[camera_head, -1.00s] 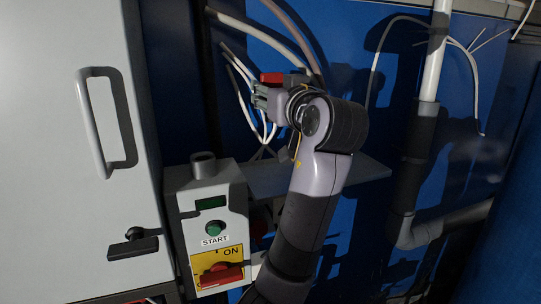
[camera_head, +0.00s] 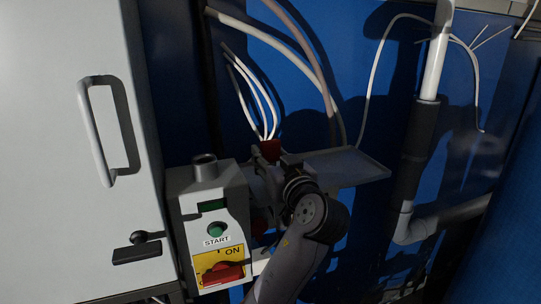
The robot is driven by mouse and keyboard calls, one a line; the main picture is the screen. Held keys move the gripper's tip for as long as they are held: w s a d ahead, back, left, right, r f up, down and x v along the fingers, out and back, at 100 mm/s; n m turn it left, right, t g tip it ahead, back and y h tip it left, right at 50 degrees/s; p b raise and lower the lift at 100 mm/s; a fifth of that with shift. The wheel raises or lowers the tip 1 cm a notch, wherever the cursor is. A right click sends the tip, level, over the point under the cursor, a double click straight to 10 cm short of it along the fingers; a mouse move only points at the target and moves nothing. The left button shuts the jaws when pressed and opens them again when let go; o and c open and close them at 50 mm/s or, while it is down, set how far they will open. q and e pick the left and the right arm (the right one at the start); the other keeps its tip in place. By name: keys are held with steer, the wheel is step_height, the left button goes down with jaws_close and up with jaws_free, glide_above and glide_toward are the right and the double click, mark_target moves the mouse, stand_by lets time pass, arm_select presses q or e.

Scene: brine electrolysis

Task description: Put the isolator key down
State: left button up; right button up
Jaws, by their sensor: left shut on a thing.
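My left gripper (camera_head: 266,160) is shut on the isolator key (camera_head: 270,148), a small red piece whose top shows between the fingers. The rest of the key is hidden by the gripper. The gripper is low over the left part of a grey shelf (camera_head: 358,168) on the blue wall, just right of the grey control box. I cannot tell whether the key touches the shelf. My right gripper is not in view.
The control box (camera_head: 180,205) has a green START button (camera_head: 215,230) and a red rotary switch (camera_head: 222,273) on a yellow ON plate. A grey cabinet (camera_head: 50,130) stands at left. White cables (camera_head: 262,95) hang behind the gripper. A pipe (camera_head: 420,130) runs right of the shelf, whose right part is bare.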

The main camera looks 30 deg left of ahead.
arm_select(q)
steer(key=shift+f, duration=0.15)
steer(key=o, duration=1.3)
